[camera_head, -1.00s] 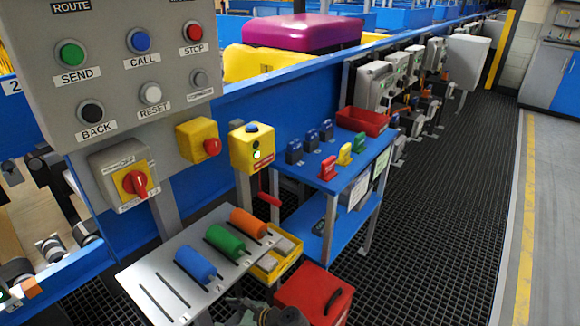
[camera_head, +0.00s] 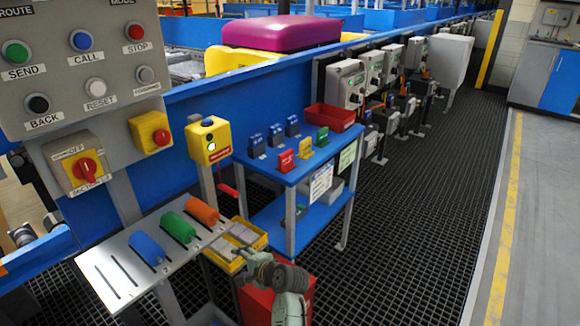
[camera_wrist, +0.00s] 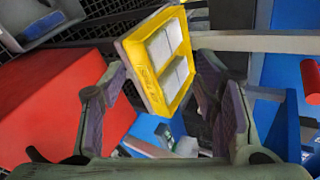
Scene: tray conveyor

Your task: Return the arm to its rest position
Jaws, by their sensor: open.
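My gripper (camera_head: 252,266) is at the lower middle of the head view, with part of my arm behind it. In the wrist view my gripper (camera_wrist: 160,88) shows two dark fingers spread wide apart, with nothing held between them. A yellow bin (camera_head: 262,243) with grey blocks lies just beyond the fingertips. It also shows between the fingers in the wrist view (camera_wrist: 187,100). In the head view my gripper is close to this bin; I cannot tell the exact gap.
A red box (camera_head: 262,304) stands directly below my arm. A slotted metal panel (camera_head: 98,268) with blue, green and orange handles is to the left. A blue shelf table (camera_head: 268,168) stands behind. A grey button panel (camera_head: 60,105) rises at left. The grated floor at right is clear.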

